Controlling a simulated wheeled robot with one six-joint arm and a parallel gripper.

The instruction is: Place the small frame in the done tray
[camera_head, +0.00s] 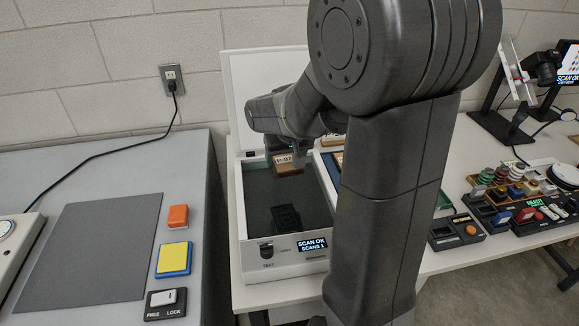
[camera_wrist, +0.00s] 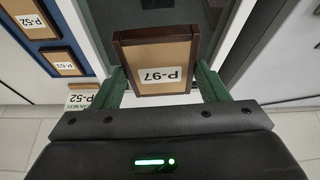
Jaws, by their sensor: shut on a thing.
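The small frame (camera_wrist: 155,60) has a dark brown wooden border, a tan panel and a white label reading P-97, upside down in the wrist view. My gripper (camera_wrist: 162,82) is shut on it, one green finger at each side. In the head view the frame (camera_head: 289,163) hangs over the open white scanner box (camera_head: 285,270), near its back. A blue tray (camera_wrist: 48,45) at the left of the wrist view holds tan frames labelled P-52 and P-63. I cannot tell which tray is the done tray; my arm hides much of the table behind it.
The scanner's lid (camera_head: 262,75) stands raised; its display (camera_head: 312,244) reads SCAN OK, SCANS 1. A dark block-like shape (camera_head: 287,218) shows inside the box. Left, a grey table carries a bare dark mat (camera_head: 95,245). Several small items crowd the right table.

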